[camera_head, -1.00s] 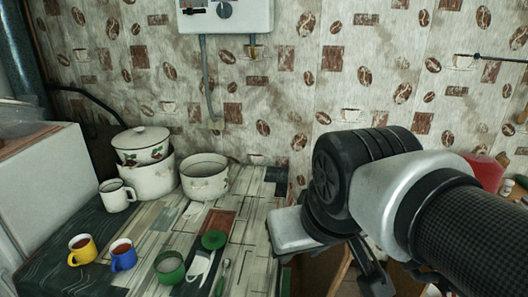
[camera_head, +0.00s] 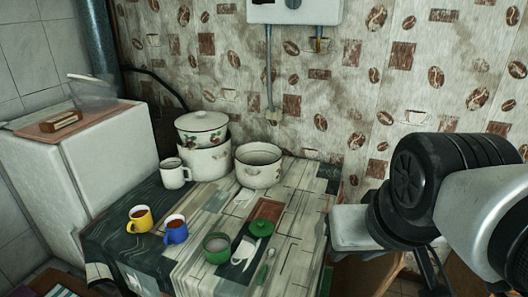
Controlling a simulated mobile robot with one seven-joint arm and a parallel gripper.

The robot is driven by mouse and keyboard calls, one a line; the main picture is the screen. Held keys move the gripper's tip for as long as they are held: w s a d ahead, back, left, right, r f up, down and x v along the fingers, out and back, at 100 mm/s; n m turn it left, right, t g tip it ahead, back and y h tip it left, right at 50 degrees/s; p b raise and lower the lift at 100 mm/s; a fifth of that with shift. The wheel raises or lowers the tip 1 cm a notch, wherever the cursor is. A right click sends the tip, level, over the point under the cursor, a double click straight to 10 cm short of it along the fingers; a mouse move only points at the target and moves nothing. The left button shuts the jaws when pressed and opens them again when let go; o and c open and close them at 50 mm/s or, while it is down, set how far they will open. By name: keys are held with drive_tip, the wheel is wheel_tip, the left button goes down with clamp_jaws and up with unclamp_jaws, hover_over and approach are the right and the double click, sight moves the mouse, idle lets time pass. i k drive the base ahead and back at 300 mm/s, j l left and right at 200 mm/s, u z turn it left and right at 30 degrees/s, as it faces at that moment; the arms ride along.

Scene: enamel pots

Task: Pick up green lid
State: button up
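The small round green lid (camera_head: 263,228) lies on the table, to the right of a green mug (camera_head: 217,247). It has a small knob on top and nothing covers it. My arm comes in from the right, well apart from the lid. My gripper (camera_head: 432,272) is at the lower right, mostly hidden behind my dark wrist. I cannot make out whether its fingers are open or shut. I see nothing of mine touching the lid.
The patterned table (camera_head: 205,225) also carries a yellow mug (camera_head: 140,219), a blue mug (camera_head: 175,230), a white mug (camera_head: 174,173), a white pot (camera_head: 258,166) and stacked pots (camera_head: 203,145). A spoon (camera_head: 266,266) lies near the lid. A white cabinet (camera_head: 95,165) stands left.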

sight(260, 228)
drive_tip(key=k, duration=0.5)
drive_tip(key=k+z, duration=0.15)
drive_tip(key=z, duration=1.2)
drive_tip(key=j+z, duration=0.2)
drive_tip(key=j, duration=0.25)
drive_tip(key=k+j+z, duration=0.15)
drive_tip(key=j, duration=1)
drive_tip(key=k+j, duration=0.1)
drive_tip(key=j, duration=0.65)
